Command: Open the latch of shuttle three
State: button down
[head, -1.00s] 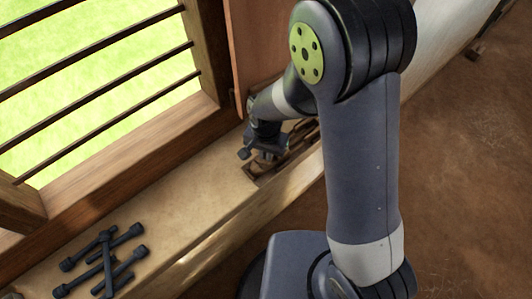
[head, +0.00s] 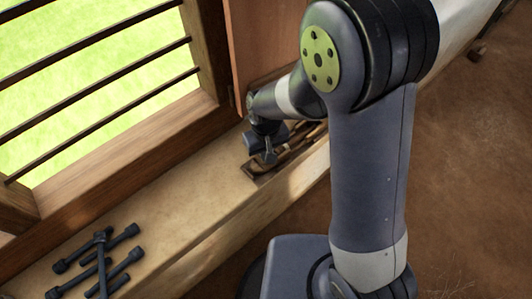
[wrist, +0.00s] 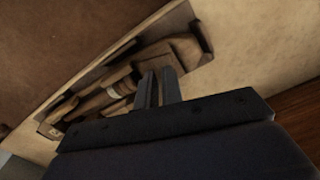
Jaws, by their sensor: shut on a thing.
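Wooden shuttles (wrist: 108,96) lie side by side in a shallow wooden tray (wrist: 112,47) in the wrist view. I cannot read which one is shuttle three. My gripper (wrist: 158,75) has its two fingers close together at the shuttle end nearest the tray's short wall. It is shut on a small part there, which looks to be the latch; the fingers hide most of it. In the head view my gripper (head: 268,158) is tilted over the near end of the tray (head: 257,180). My arm hides part of the tray.
The tray sits on a pale ledge (head: 195,190) below a barred window (head: 100,80). Several dark bolt-like pieces (head: 103,262) lie loose at the ledge's left end. The ledge between them and the tray is clear. A brown panel (head: 255,45) stands behind my gripper.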

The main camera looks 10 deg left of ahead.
jog(key=shift+n, duration=1.5)
jog(key=c, duration=1.8)
grip_release()
notch_tip(320, 180, up, 11)
jog(key=shift+f, duration=0.1)
jog(key=shift+f, duration=0.1)
